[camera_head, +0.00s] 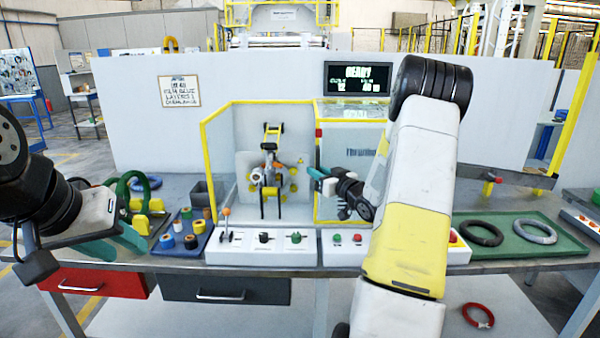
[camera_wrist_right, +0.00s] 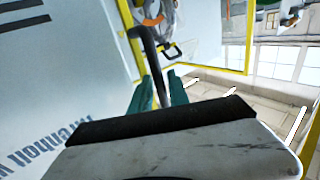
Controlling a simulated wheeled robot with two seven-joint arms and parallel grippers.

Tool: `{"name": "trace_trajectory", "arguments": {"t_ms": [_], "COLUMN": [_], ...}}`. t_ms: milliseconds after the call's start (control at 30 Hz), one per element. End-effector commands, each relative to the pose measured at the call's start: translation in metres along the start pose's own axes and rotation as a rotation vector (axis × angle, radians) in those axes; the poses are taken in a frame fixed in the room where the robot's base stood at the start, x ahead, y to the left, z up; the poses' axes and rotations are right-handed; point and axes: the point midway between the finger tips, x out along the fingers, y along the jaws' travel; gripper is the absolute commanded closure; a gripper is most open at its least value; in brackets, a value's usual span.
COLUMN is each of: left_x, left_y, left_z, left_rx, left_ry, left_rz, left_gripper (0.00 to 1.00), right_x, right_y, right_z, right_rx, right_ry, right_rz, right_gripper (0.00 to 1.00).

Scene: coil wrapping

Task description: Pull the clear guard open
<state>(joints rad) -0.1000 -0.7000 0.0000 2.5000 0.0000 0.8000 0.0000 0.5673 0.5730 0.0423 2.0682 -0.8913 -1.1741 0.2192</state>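The clear guard has a yellow frame (camera_head: 218,112) and stands at the front of the winding machine, in the middle of the head view. Its clear pane is hard to make out. In the right wrist view, the guard's dark bar handle (camera_wrist_right: 149,42) runs down from a yellow edge strip between the teal fingers of my right gripper (camera_wrist_right: 162,90). The fingers look closed around it. In the head view my right gripper (camera_head: 318,174) is at the right side of the machine opening. My left gripper (camera_head: 115,245) is open and empty over the left table end.
A spindle (camera_head: 268,175) with a black-and-yellow arm sits inside the opening. Control boxes (camera_head: 262,246) line the table front. A blue tray (camera_head: 183,236) with spools is at left; a green tray (camera_head: 515,243) with coils is at right.

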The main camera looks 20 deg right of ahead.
Motion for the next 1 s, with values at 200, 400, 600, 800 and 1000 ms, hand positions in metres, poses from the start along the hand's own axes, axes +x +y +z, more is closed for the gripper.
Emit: {"name": "trace_trajectory", "arguments": {"t_ms": [200,400,600,800,1000], "left_x": [0.0,0.0,0.0,0.0,0.0], "left_y": [0.0,0.0,0.0,0.0,0.0], "left_z": [0.0,0.0,0.0,0.0,0.0], "left_rx": [0.0,0.0,0.0,0.0,0.0], "left_ry": [0.0,0.0,0.0,0.0,0.0], "left_rz": [0.0,0.0,0.0,0.0,0.0], "left_gripper": [0.64,0.64,0.64,0.64,0.64], "right_x": [-0.004,-0.034,-0.066,-0.078,-0.078], "right_y": [0.001,0.001,0.001,0.0,0.0], "right_z": [0.0,0.0,0.0,0.0,0.0], "right_rx": [-0.001,0.0,-0.001,0.0,0.0], "right_ry": [0.0,-0.001,-0.001,0.001,0.001], "right_rz": [0.001,0.003,0.002,0.0,0.0], "right_gripper": [0.78,0.78,0.78,0.78,0.78]}}
